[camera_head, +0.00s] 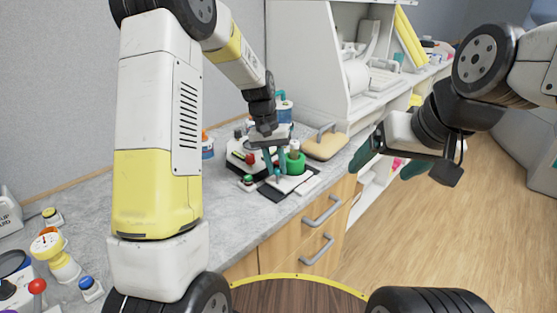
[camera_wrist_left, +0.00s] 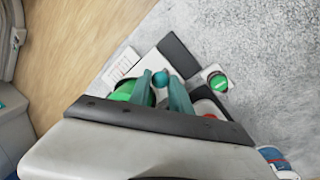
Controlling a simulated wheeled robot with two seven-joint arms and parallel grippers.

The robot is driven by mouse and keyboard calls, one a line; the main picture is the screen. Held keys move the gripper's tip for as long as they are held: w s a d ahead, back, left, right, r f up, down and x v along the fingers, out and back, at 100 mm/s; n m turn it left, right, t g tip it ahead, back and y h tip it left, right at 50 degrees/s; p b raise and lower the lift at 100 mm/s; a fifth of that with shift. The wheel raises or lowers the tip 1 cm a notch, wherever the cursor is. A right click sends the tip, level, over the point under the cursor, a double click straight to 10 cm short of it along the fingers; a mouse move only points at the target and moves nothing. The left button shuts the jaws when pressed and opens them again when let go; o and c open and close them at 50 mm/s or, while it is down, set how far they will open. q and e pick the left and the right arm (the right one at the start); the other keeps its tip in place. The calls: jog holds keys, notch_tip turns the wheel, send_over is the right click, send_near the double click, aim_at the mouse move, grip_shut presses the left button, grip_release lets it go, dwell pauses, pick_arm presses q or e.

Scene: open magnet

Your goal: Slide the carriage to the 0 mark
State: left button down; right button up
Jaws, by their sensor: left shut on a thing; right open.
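My left gripper (camera_head: 275,165) reaches down over a small bench device with a dark base (camera_head: 272,193) on the counter. Its teal fingers, also in the left wrist view (camera_wrist_left: 161,90), close around a teal round knob (camera_wrist_left: 160,79), which I take to be the carriage's; the knob also shows low between the fingers in the head view (camera_head: 277,172). A white marked card (camera_wrist_left: 121,66) lies beside the dark base; its marks are too small to read, so I cannot tell where 0 is. My right gripper (camera_head: 388,163) is open and empty, off the counter over the floor.
A green cylinder (camera_head: 295,163) stands close to the left gripper. A green button (camera_head: 248,180) sits left of the device. A tan block with a grey handle (camera_head: 325,145) lies at right. A yellow gauge (camera_head: 47,246) stands far left. The counter (camera_head: 225,215) in front is bare.

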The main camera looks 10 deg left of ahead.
pick_arm(q)
jog(key=c, duration=1.2)
grip_release()
jog(key=shift+r, duration=0.15)
notch_tip(320, 180, up, 8)
jog(key=a, duration=0.1)
jog(key=shift+a+f, duration=0.25)
jog(key=s+a+r+t, duration=0.1)
jog(key=s+r+t, duration=0.1)
jog(key=s, duration=0.6)
jog(key=s+a+r+t, duration=0.2)
jog(key=s+r, duration=0.3)
jog(key=s, duration=0.3)
jog(key=s+a+r+t, duration=0.2)
jog(key=s+r, duration=0.1)
jog(key=s, duration=0.6)
jog(key=shift+r, duration=0.2)
